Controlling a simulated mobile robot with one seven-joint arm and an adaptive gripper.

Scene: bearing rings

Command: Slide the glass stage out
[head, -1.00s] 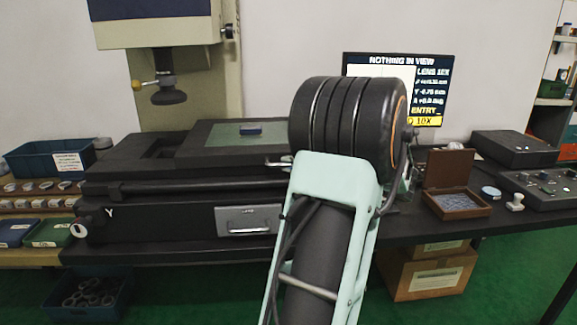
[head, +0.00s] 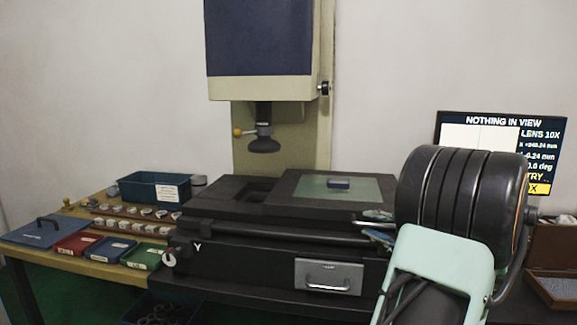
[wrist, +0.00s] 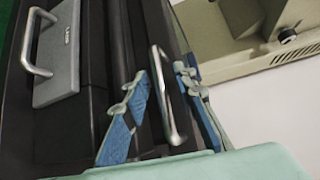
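A chrome bar handle (wrist: 166,95) shows in the wrist view, on the dark machine body. My gripper (wrist: 163,92) has its two blue-and-grey fingers apart, one on each side of this handle, with gaps visible between. In the head view my gripper (head: 378,227) is at the front right of the carriage, partly hidden by my arm. Whether the fingertips reach past the bar is unclear.
The microscope head (head: 264,143) hangs over the left of the carriage. A drawer with a handle (head: 328,276) is in the machine's front. Trays and small parts cover the wooden table (head: 95,262) on the left. A screen (head: 500,150) reads "NOTHING IN VIEW". A brown box (head: 553,287) stands right.

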